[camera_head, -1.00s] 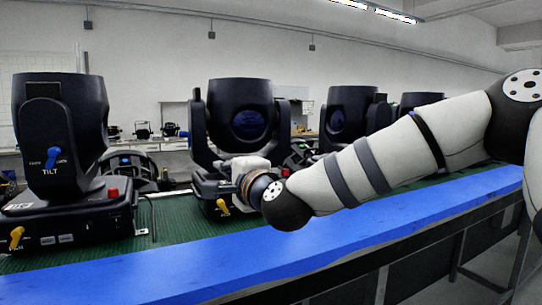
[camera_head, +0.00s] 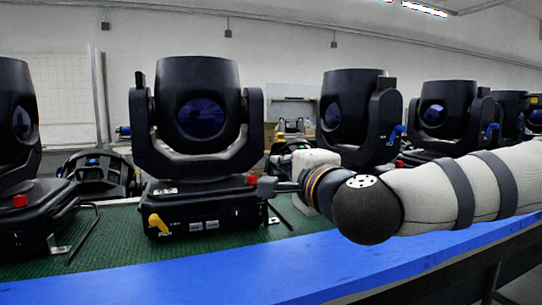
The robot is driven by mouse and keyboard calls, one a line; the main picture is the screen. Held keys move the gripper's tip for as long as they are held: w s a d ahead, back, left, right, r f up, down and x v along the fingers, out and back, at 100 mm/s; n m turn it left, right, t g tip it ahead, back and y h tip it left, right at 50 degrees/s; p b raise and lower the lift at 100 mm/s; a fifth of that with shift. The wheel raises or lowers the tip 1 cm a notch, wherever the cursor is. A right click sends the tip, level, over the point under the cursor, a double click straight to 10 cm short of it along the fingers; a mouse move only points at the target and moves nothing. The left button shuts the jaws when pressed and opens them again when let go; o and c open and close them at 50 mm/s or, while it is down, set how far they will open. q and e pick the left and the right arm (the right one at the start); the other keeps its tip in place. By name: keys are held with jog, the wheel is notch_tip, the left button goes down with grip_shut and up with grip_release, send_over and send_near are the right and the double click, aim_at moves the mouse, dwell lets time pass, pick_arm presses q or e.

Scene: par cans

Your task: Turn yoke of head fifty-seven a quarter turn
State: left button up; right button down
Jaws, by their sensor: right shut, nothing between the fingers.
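A black moving head (camera_head: 198,92) stands left of centre on its base (camera_head: 205,216). Its lens faces me, and both arms of its yoke (camera_head: 141,130) show, one on each side. A yellow lever (camera_head: 158,224) and a red knob (camera_head: 252,180) are on the base. No number fifty-seven can be read on any head. My right gripper (camera_head: 264,187) comes in from the right, shut and empty, its fingertips by the base's right end near the red knob. Whether they touch it I cannot tell. My left gripper is out of view.
Another head (camera_head: 14,115) is cut off at the left edge. A head with a blue lever (camera_head: 350,110) and several more stand to the right. Thin bent bars (camera_head: 84,228) flank the base. The green mat (camera_head: 120,240) and blue front edge (camera_head: 200,275) are mostly clear.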

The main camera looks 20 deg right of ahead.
aim_at(264, 152)
jog(key=w, duration=1.1)
jog(key=shift+w+b, duration=0.35)
jog(key=shift+w, duration=0.05)
jog(key=shift+d, duration=0.1)
jog(key=shift+w+d+f+p, duration=0.15)
jog(key=shift+w+p, duration=0.15)
jog(key=shift+w, duration=0.5)
jog(key=shift+s, duration=0.15)
